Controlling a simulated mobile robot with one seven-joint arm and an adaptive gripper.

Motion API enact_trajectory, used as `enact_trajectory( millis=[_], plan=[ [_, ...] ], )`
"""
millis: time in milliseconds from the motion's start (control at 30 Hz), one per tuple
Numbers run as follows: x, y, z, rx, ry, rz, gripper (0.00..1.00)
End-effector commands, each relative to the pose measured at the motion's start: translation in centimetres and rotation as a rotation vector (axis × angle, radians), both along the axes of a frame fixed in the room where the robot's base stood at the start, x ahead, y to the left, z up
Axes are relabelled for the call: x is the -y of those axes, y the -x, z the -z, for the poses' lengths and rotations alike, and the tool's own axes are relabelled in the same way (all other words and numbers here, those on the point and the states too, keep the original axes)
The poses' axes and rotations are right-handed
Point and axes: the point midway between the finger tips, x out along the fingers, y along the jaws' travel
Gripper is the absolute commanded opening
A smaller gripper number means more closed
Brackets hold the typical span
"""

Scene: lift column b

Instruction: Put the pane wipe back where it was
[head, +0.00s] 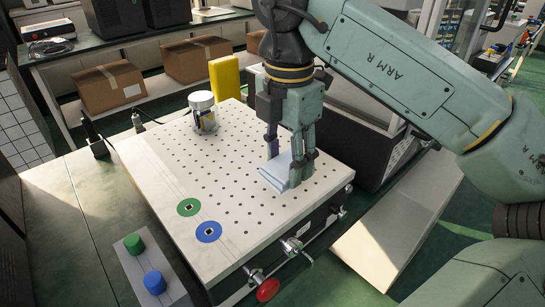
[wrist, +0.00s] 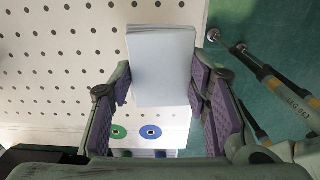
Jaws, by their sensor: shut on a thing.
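The pane wipe, a pale folded cloth (head: 278,172), is between the fingers of my gripper (head: 291,170), at the right part of the white perforated board (head: 150,175). My gripper is shut on it. In the wrist view the wipe (wrist: 162,65) is a light blue-white block of stacked layers between the purple finger pads of my gripper (wrist: 163,88). In the head view the wipe is low over the board; I cannot tell whether it touches the surface.
A jar (head: 203,112) stands at the board's back and a yellow block (head: 225,78) behind it. Green (head: 189,207) and blue (head: 208,232) discs lie at the front left. A red knob (head: 267,290) juts from the front edge. The board's middle is clear.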

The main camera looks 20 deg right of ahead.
Motion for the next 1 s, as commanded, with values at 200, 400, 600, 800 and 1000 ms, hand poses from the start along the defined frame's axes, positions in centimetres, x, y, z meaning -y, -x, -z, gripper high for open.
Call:
enact_trajectory(
  millis=[200,400,600,800,1000],
  plan=[
    [-1.1,-3.1,0.2,0.000,-0.001,-0.002,0.21],
    [-1.1,-3.3,1.5,-0.001,-0.004,0.001,0.21],
    [-1.1,-3.3,3.8,-0.001,-0.002,0.000,0.21],
    [-1.1,-3.3,3.9,0.000,0.000,0.001,0.21],
    [-1.1,-3.3,4.0,0.000,0.000,0.001,0.51]
  ],
)
